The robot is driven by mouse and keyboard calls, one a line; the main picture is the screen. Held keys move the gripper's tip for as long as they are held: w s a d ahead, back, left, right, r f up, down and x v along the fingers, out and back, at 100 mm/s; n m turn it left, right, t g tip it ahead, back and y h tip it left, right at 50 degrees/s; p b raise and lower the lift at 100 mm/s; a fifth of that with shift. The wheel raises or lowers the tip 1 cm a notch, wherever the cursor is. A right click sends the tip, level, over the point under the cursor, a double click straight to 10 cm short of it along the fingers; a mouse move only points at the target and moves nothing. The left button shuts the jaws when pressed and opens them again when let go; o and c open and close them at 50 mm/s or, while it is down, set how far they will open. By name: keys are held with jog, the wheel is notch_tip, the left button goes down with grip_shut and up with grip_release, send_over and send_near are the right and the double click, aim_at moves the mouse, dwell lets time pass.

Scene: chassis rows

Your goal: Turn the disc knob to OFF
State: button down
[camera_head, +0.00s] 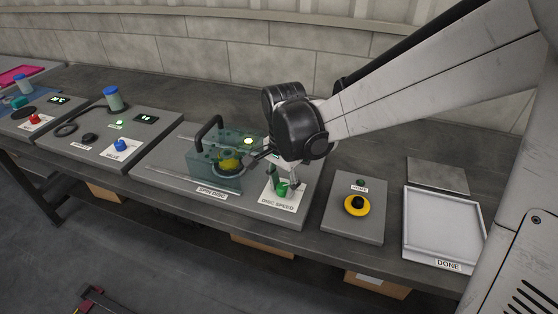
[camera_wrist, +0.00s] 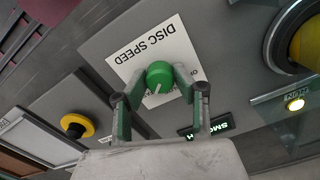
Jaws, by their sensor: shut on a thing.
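The green disc knob (camera_wrist: 159,72) sits on a white card (camera_wrist: 133,67) lettered DISC SPEED, upside down in the wrist view. A white line on the knob points toward the bottom of that view, toward my wrist. Beside my right-hand finger a bit of lettering shows, mostly covered. My gripper (camera_wrist: 153,84) has its fingers on both sides of the knob and is shut on it. In the head view the knob (camera_head: 283,187) shows below my gripper (camera_head: 282,181), partly hidden by the fingers.
Left of the knob, a clear guard box (camera_head: 202,167) with a black handle stands over the spin disc, and its lamp (camera_head: 248,141) glows. Other stations line the bench at left.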

aim_at(283, 186)
jog(key=n, duration=1)
jog(key=shift+n, duration=0.4)
jog(key=n, duration=1.1)
dwell(0.3)
jog(key=c, duration=1.4)
grip_release()
notch_tip(283, 186, up, 12)
jog(key=shift+r, duration=0.1)
